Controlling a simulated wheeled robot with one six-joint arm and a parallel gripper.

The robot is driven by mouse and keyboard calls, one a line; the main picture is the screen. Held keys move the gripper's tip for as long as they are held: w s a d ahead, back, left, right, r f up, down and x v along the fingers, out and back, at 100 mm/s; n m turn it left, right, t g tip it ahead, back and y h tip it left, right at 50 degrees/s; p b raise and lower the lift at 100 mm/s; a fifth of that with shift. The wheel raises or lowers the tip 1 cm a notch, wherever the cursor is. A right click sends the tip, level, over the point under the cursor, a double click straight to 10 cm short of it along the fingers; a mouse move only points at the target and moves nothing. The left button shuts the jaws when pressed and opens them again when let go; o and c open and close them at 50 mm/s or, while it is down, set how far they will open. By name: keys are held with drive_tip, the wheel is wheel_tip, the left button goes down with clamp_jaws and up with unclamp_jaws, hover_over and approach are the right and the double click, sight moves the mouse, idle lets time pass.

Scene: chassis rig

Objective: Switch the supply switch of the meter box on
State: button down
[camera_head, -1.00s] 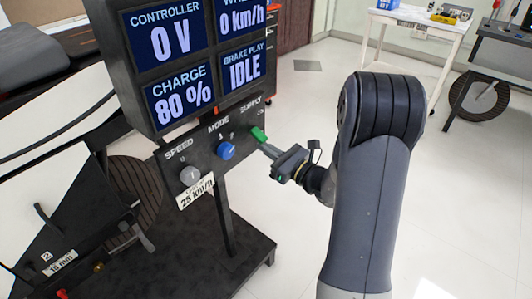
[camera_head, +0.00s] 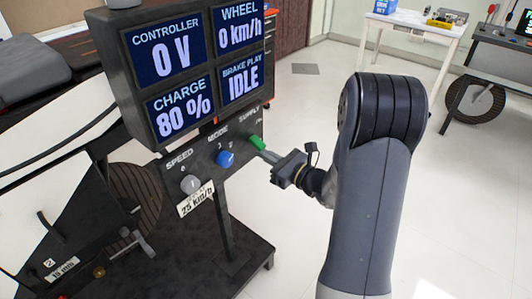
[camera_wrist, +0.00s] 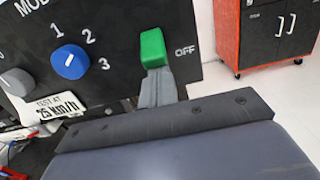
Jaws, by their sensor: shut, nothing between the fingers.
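The meter box (camera_head: 118,70) stands on a post at the left, with its screens reading controller 0 V, wheel 0 km/h, charge 80 % and brake play IDLE. The green supply switch (camera_head: 257,143) is at the right of its lower panel. It also shows in the wrist view (camera_wrist: 152,48), tilted, with the word OFF to its right. My gripper (camera_head: 266,153) is shut and empty, its fingertips (camera_wrist: 156,86) at the lower end of the green switch. They look to touch it, but I cannot be sure.
A blue mode knob (camera_head: 225,158) and a grey speed knob (camera_head: 190,184) sit left of the switch on the same panel. A white tag (camera_head: 196,200) reading 25 km/h hangs below. A white table (camera_head: 420,22) stands behind.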

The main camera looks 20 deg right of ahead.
sight(264, 148)
drive_tip(key=r+g+h+p, duration=0.1)
drive_tip(key=p, duration=0.2)
drive_tip(key=r+g+h+p, duration=0.1)
drive_tip(key=p, duration=0.3)
drive_tip(key=r+g+p, duration=0.2)
drive_tip(key=p, duration=0.2)
drive_tip(key=shift+s+d+r+h, duration=0.1)
drive_tip(key=shift+s+d+h, duration=0.2)
drive_tip(key=shift+s+h, duration=0.1)
drive_tip(key=shift+f, duration=0.55)
drive_tip(key=shift+r, duration=0.1)
drive_tip(key=shift+r+p, duration=0.45)
drive_tip(key=shift+r, duration=0.3)
drive_tip(key=shift+f, duration=0.15)
